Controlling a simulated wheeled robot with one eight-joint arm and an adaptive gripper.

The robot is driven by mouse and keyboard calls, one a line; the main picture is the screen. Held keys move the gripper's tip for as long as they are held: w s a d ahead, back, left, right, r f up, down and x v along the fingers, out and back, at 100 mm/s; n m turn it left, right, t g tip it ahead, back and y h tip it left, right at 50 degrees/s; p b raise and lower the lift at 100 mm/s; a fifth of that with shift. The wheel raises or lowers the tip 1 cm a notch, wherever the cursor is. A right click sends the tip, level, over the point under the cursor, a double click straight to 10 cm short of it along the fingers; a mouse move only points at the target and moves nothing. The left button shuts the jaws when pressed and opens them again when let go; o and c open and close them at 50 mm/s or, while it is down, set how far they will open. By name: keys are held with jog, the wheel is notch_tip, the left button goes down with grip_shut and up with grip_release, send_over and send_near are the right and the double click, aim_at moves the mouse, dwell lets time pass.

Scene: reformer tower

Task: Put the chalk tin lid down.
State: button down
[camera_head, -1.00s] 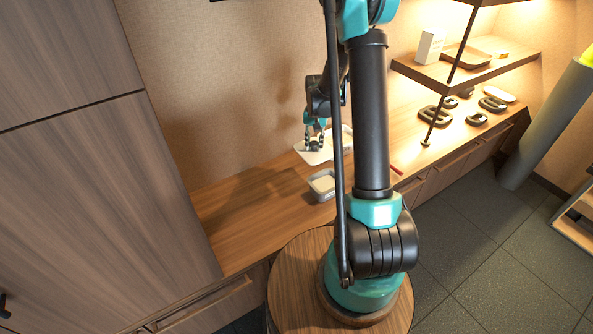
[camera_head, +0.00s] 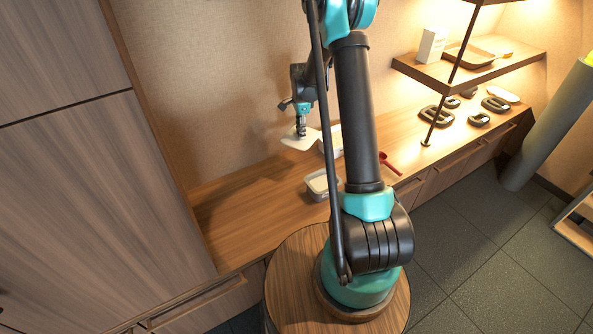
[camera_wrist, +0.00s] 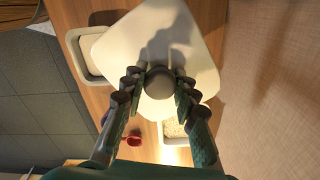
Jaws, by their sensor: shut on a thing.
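The chalk tin lid (camera_wrist: 190,40) is a cream, rounded square plate with a round knob (camera_wrist: 159,82) in its middle. My gripper (camera_wrist: 159,88) is shut on this knob, one finger on each side. In the head view the lid (camera_head: 291,143) shows under my gripper (camera_head: 300,131), near the back wall and left of my arm. How far it is above the counter I cannot tell. An open tin with pale contents (camera_head: 318,186) stands on the counter nearer to me; in the wrist view the lid partly covers this tin (camera_wrist: 80,58).
A second pale container (camera_head: 337,140) stands by the wall, partly behind my arm; it shows in the wrist view too (camera_wrist: 176,131). A red scoop (camera_head: 390,164) lies right of my arm. Dark oval pieces (camera_head: 436,116) lie under the shelf. The left counter (camera_head: 235,205) is clear.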

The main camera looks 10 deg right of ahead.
jog(key=w+m, duration=0.1)
jog(key=m, duration=0.1)
jog(key=w+a+m, duration=0.1)
jog(key=m, duration=0.2)
jog(key=shift+w, duration=0.4)
jog(key=shift+w+f+m, duration=0.1)
jog(key=shift+f+m, duration=0.1)
jog(key=shift+m, duration=0.1)
notch_tip(320, 180, down, 20)
jog(key=shift+r, duration=0.25)
jog(key=c, duration=1.2)
grip_release()
jog(key=shift+f, duration=0.1)
